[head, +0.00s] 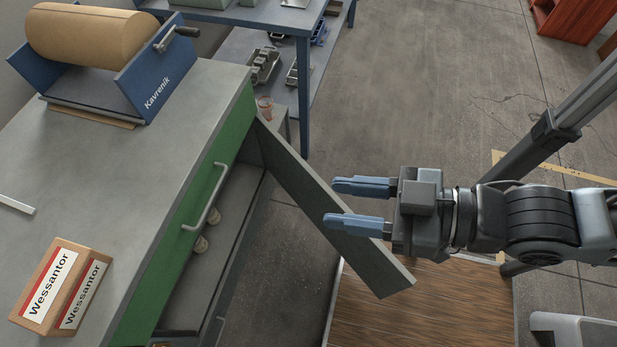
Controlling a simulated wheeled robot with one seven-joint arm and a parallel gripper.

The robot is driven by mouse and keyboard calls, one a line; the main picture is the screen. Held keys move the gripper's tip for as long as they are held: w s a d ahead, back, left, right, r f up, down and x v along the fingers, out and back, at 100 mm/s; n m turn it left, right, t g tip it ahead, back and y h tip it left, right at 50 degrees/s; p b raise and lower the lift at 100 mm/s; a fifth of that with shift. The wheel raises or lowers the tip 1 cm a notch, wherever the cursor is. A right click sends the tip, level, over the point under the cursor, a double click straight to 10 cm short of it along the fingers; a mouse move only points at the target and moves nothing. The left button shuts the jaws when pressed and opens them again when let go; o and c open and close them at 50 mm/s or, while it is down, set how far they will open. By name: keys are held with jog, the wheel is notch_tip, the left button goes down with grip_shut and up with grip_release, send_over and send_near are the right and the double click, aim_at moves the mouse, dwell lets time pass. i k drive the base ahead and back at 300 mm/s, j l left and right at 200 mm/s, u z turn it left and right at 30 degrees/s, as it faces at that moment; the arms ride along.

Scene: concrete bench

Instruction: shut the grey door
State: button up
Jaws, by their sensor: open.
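The grey door (320,199) stands ajar on the front of the bench (230,88). It swings out from the bench's far end, below the green drawer front, and its free end points toward the lower right. My gripper (329,202) is open, with two blue fingers pointing left. In the picture the fingers lie over the door's outer half; I cannot tell whether they touch it.
A green drawer (190,210) with a metal handle is shut above the open compartment. A Wessantor box (60,285) and a blue Kavrenik roll holder (150,85) stand on the bench top. A blue-legged table (304,90) stands behind. Bare floor (420,70) lies beyond my gripper.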

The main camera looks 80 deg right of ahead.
aim_at(380, 270)
jog(key=l, duration=0.45)
jog(key=k+l+u, duration=0.1)
jog(key=l, duration=0.4)
jog(key=l+u, duration=0.1)
jog(key=l, duration=0.35)
jog(key=k+l, duration=0.15)
jog(key=l, duration=0.35)
jog(key=k+l+u, duration=0.1)
jog(key=k, duration=0.35)
jog(key=k+l+u, duration=0.1)
jog(key=k+l, duration=0.15)
jog(key=k, duration=0.25)
jog(key=k+j, duration=0.3)
jog(key=k, duration=0.15)
jog(key=u, duration=0.05)
